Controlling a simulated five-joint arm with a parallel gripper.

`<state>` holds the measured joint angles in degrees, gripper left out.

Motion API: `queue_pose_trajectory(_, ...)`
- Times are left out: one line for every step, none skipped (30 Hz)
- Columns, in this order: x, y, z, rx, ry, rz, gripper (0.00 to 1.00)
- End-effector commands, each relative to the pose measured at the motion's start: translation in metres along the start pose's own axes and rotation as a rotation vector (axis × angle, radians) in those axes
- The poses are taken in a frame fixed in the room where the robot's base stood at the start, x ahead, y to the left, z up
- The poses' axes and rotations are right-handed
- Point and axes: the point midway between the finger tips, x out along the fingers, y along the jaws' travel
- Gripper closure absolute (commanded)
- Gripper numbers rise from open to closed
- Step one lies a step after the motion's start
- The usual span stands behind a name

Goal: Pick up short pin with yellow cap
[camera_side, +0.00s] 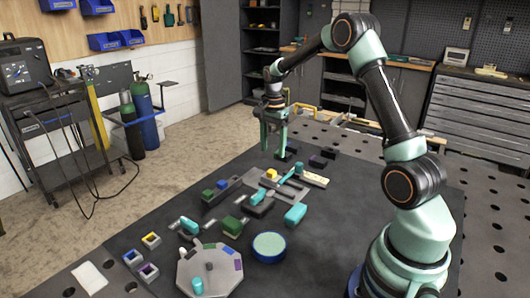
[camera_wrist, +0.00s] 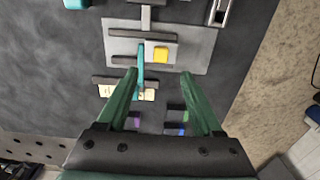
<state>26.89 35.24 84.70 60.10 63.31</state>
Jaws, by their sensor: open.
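A small yellow cap (camera_wrist: 161,54) shows from above in the wrist view, on a grey plate (camera_wrist: 195,35) beside a teal bar (camera_wrist: 141,70). I cannot see the pin under it. A yellow piece (camera_side: 271,174) in the side view, near a teal bar on a pale strip, looks like the same one. My gripper (camera_side: 273,146) hangs pointing down above the mat, behind the yellow piece in the picture. In the wrist view my gripper (camera_wrist: 159,74) is open, with nothing between its fingers. The fingertips lie either side of the yellow cap in the picture, slightly below it.
Blue and green blocks (camera_side: 221,183) sit left of the yellow piece. A teal block (camera_side: 295,213) and a round teal-topped disc (camera_side: 269,246) lie nearer. Dark blocks (camera_side: 317,161) stand near the gripper. A grey octagonal plate (camera_side: 228,272) and small coloured sockets (camera_side: 151,240) are in front.

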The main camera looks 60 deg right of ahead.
Motion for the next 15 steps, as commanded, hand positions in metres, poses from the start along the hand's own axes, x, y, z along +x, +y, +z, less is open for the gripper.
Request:
queue_pose_trajectory(0.009,0.001,0.001,-0.001,-0.002,0.003,0.32)
queue_pose_trajectory(0.014,0.001,0.001,-0.001,-0.002,0.003,0.32)
queue_pose_trajectory(0.018,0.001,0.001,-0.002,-0.001,0.003,0.32)
queue_pose_trajectory(0.022,0.0,0.001,-0.002,-0.001,0.002,0.32)
queue_pose_trajectory(0.024,0.0,0.001,-0.002,-0.001,0.002,0.32)
queue_pose_trajectory(0.027,0.0,0.001,-0.002,-0.001,0.002,0.32)
queue_pose_trajectory(0.028,0.0,0.001,-0.003,-0.001,0.001,0.32)
queue_pose_trajectory(0.03,0.0,0.001,-0.003,0.0,0.001,0.32)
queue_pose_trajectory(0.032,0.0,0.001,-0.003,0.0,0.0,0.32)
queue_pose_trajectory(0.034,0.0,0.002,-0.003,0.0,0.0,0.32)
queue_pose_trajectory(0.037,0.0,0.002,-0.003,-0.001,0.001,0.32)
queue_pose_trajectory(0.042,0.0,0.003,-0.004,-0.001,0.003,0.32)
queue_pose_trajectory(0.046,0.0,0.004,-0.004,-0.001,0.003,0.32)
queue_pose_trajectory(0.051,0.0,0.005,-0.004,-0.001,0.003,0.32)
queue_pose_trajectory(0.057,-0.001,0.006,-0.004,-0.002,0.003,0.32)
